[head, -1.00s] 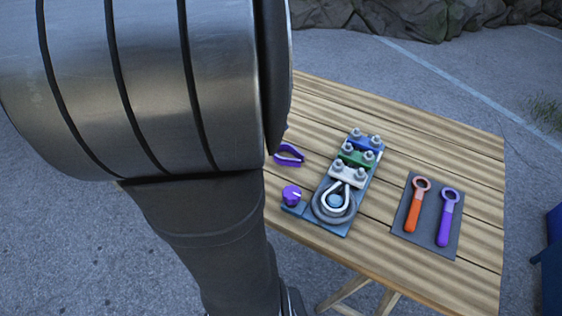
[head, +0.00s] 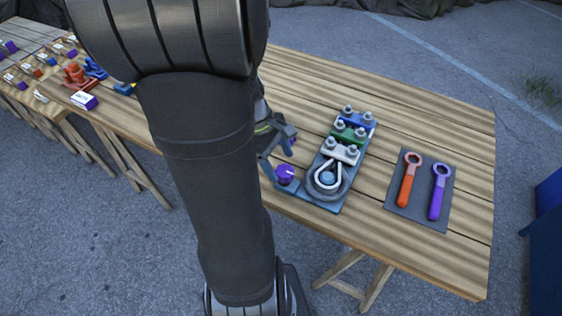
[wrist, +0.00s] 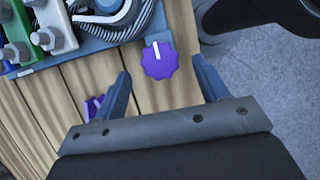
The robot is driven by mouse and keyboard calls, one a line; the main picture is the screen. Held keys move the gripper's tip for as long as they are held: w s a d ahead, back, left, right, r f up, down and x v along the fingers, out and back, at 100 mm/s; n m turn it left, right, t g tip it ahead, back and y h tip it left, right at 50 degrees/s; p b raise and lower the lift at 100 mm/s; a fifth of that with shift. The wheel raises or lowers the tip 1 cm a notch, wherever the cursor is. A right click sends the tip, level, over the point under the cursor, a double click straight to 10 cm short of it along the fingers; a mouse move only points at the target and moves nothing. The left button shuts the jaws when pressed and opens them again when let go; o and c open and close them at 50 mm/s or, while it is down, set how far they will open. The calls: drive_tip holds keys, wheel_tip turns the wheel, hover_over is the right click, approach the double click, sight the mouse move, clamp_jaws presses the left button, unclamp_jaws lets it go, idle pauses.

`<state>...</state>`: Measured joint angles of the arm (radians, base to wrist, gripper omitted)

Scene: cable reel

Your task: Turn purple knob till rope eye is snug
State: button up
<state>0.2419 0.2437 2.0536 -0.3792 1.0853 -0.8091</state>
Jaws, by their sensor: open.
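The purple knob (head: 286,173) with a white pointer line sits on the near left corner of the blue base plate (head: 318,202). The rope eye (head: 341,186), a grey rope around a pale metal loop, lies beside it around a blue post (head: 327,178). My gripper (head: 277,152) is open beside the knob in the head view. In the wrist view the purple knob (wrist: 159,61) shows between the two open fingers (wrist: 161,72), with clear gaps on both sides. The rope eye (wrist: 120,12) is partly cut off at the top there.
White (head: 341,154), green (head: 347,134) and blue (head: 355,121) bolted clamps stand behind the eye. Orange (head: 406,185) and purple (head: 437,195) ring wrenches lie on a dark mat (head: 420,218). A small purple piece (wrist: 93,108) lies near my left finger. Another table with parts stands left.

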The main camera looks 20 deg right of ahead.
sight(285, 174)
drive_tip(key=shift+x, duration=1.45)
drive_tip(key=shift+c, duration=0.5)
drive_tip(key=c, duration=0.9)
